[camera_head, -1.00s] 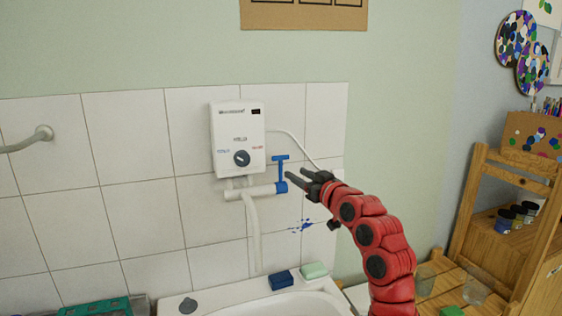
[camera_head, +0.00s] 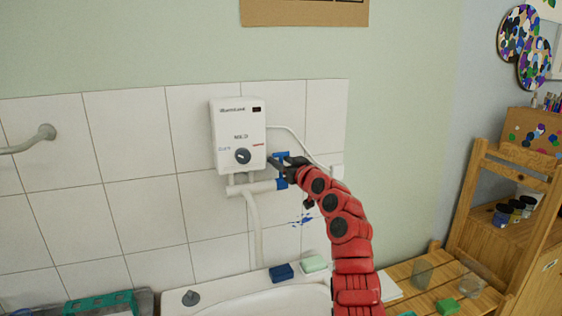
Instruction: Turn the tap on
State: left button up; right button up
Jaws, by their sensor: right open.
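The tap is a white pipe (camera_head: 257,188) under a white water heater (camera_head: 238,125) on the tiled wall. Its blue handle (camera_head: 282,183) is at the pipe's right end, with a blue crossbar on top. My right gripper (camera_head: 277,162) is open at the crossbar, its fingers pointing left and partly covering it. I cannot tell whether the fingers touch it. No water shows from the pipe. My left gripper is out of view.
Below is a white sink (camera_head: 290,301) with a blue sponge (camera_head: 282,272) and a pale green bar (camera_head: 315,264) on its rim. A wooden shelf (camera_head: 480,200) with jars stands at the right. A wall bar (camera_head: 30,142) is at the left.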

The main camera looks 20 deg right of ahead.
grip_shut()
dwell(1.3)
